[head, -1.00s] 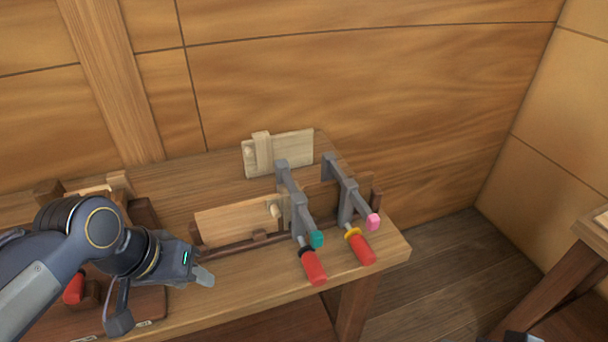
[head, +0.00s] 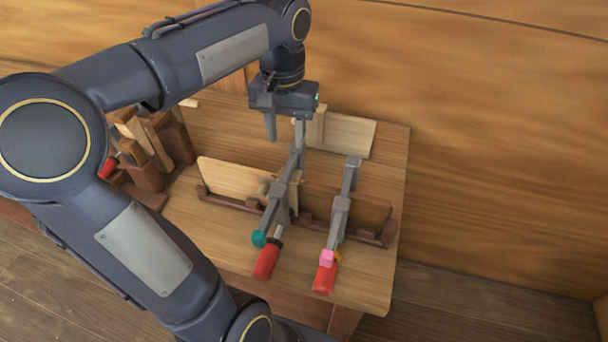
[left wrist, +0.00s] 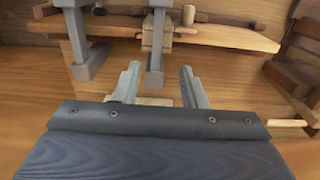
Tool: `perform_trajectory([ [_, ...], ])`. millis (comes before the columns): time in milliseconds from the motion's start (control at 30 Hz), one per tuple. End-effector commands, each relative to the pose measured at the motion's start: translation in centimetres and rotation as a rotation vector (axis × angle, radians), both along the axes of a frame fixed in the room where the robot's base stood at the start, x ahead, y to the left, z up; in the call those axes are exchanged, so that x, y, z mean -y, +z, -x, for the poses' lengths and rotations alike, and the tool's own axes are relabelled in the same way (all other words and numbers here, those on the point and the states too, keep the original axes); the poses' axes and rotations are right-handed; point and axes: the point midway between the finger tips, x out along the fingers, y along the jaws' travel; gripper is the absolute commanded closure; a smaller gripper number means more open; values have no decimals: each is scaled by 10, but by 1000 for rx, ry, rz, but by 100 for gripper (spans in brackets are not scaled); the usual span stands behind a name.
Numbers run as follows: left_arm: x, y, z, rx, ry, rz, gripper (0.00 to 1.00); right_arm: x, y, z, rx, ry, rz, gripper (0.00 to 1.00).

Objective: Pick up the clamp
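Two grey clamps with red handles sit across a low wooden rail on the bench. The left one (head: 283,197) has a teal pad and the right one (head: 340,212) has a pink pad and a yellow collar. My left gripper (head: 285,130) points down at the far end of the teal-padded clamp. In the left wrist view its fingers (left wrist: 158,75) are open, with that clamp's grey bar (left wrist: 156,45) showing between and beyond them. I cannot tell whether they touch it. The other clamp (left wrist: 78,45) stands to the left there. My right gripper is out of view.
The bench (head: 225,240) holds a pale board (head: 232,180) against the rail and another pale board (head: 345,135) behind. A wooden rack (head: 150,150) with tools stands at the left. The plank wall (head: 480,150) closes the back.

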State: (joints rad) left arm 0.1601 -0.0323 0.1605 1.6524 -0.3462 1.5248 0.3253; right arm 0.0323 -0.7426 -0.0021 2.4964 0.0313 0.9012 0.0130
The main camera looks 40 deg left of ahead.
Motion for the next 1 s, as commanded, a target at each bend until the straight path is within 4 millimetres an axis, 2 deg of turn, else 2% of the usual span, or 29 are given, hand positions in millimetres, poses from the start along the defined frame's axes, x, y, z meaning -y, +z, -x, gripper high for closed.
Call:
perform_trajectory([
  [500,7,-67,0,-2,0,2,62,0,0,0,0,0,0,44],
  [800,7,-71,-1,1,-1,2,62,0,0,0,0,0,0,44],
  [1000,7,-71,-1,2,-1,2,88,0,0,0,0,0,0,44],
])
